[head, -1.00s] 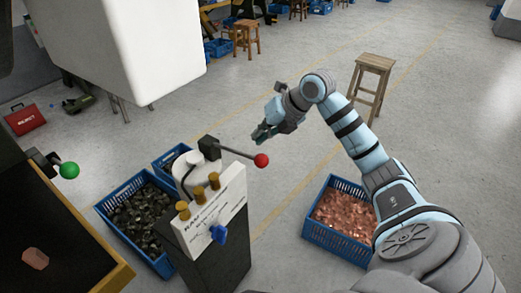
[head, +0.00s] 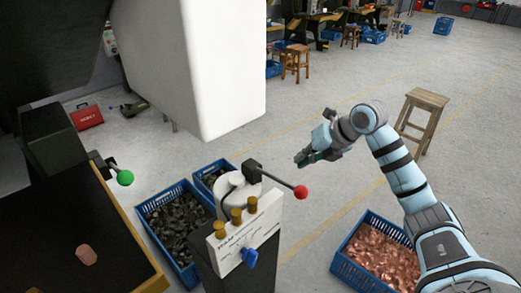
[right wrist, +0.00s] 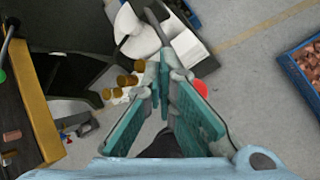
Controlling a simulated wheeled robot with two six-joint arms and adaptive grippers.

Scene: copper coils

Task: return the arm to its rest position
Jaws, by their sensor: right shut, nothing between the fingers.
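My right arm comes in from the right in the head view, its blue links bent over the floor. My right gripper (head: 304,159) is shut and empty, in the air behind and above the red lever knob (head: 300,192). In the right wrist view its teal finger pads (right wrist: 165,85) converge, with nothing between them. The machine post (head: 236,238) with brass knobs and a blue handle shows beyond the fingers. My left gripper is not in view.
A blue crate of copper pieces (head: 357,272) stands at right, and a crate of dark pieces (head: 150,208) at left. A wooden stool (head: 425,100) stands behind the arm. A copper piece (head: 86,255) lies on the dark worktable (head: 45,265).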

